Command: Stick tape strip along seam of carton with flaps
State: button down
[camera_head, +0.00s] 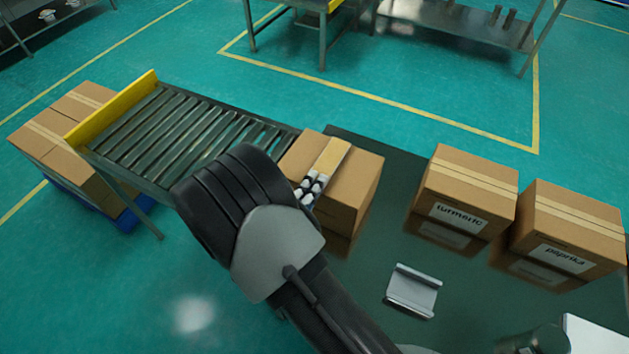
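A brown carton (361,172) stands at the end of the roller conveyor, partly behind my arm. My arm's dark wrist covers the carton's near left side.
A dark table carries two taped cartons, labelled turmeric (466,192) and paprika (568,232), and a grey metal holder (413,291). The roller conveyor (190,135) has a yellow end plate. More cartons (62,139) stand on a blue pallet at left. The dark tabletop around the holder is clear.

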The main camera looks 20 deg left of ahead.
jog(key=c, duration=2.4)
grip_release()
jog(key=shift+d+f, duration=0.1)
jog(key=shift+f, duration=0.05)
jog(key=c, duration=1.7)
grip_release()
jog(key=shift+s, duration=0.1)
jog(key=shift+d+f, duration=0.1)
jog(key=shift+r+p, duration=3.6)
jog(key=shift+r, duration=0.65)
jog(key=shift+f, duration=0.1)
